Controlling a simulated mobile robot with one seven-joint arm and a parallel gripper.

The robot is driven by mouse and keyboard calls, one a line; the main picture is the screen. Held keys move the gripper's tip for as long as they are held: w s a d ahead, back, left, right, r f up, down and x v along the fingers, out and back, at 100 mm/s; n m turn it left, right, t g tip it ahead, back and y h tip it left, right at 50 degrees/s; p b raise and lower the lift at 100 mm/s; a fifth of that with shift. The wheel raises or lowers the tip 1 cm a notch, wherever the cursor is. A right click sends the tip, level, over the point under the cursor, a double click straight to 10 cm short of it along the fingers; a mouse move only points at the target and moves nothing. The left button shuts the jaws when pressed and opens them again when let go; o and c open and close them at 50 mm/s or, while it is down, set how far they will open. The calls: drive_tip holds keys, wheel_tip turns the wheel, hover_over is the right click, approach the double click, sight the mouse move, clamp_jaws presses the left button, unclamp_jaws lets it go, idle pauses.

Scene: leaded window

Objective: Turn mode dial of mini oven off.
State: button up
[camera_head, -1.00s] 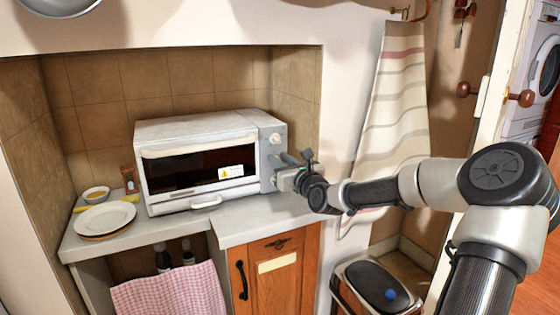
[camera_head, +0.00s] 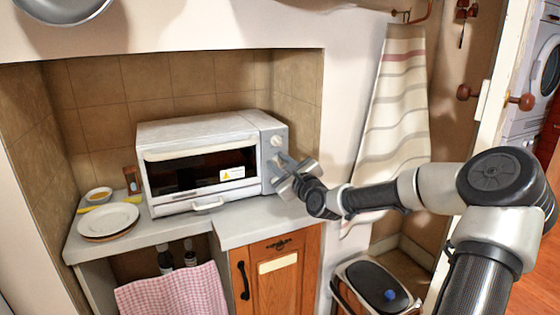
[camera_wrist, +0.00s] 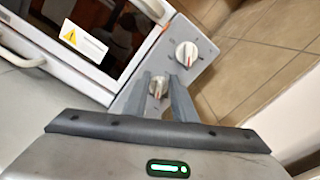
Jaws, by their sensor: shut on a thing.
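The mini oven (camera_head: 205,152) is a white and grey box with its door shut, standing on the counter. In the wrist view its control panel (camera_wrist: 205,55) carries an upper dial (camera_wrist: 187,54) and a lower dial (camera_wrist: 158,87). My gripper (camera_head: 281,168) is at the lower part of the panel. In the wrist view my gripper (camera_wrist: 160,82) has its two fingers on either side of the lower dial, shut on it. The upper dial is clear of the fingers. Which dial is the mode dial, and its exact setting, I cannot read.
White plates (camera_head: 108,220) and a small bowl (camera_head: 98,194) stand left of the oven. A striped towel (camera_head: 395,120) hangs on the right wall. A bin (camera_head: 375,285) stands below my arm. The counter edge runs in front of the oven.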

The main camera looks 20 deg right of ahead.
drive_tip(key=n, duration=0.4)
drive_tip(key=shift+a+f+n, duration=0.2)
drive_tip(key=shift+a+n, duration=0.05)
drive_tip(key=shift+n, duration=0.15)
drive_tip(key=shift+d+f+n+b, duration=0.3)
drive_tip(key=shift+n+b, duration=1.1)
drive_tip(key=shift+n, duration=2.8)
drive_tip(key=shift+d+f+n+b, duration=0.1)
drive_tip(key=shift+f+n+b, duration=0.8)
drive_tip(key=shift+n, duration=3.3)
drive_tip(key=shift+d+r+n+b, duration=0.15)
drive_tip(key=shift+n+b, duration=1.7)
drive_tip(key=shift+n, duration=2.35)
drive_tip(key=shift+d+f, duration=0.1)
drive_tip(key=o, duration=1)
drive_tip(key=shift+s, duration=0.1)
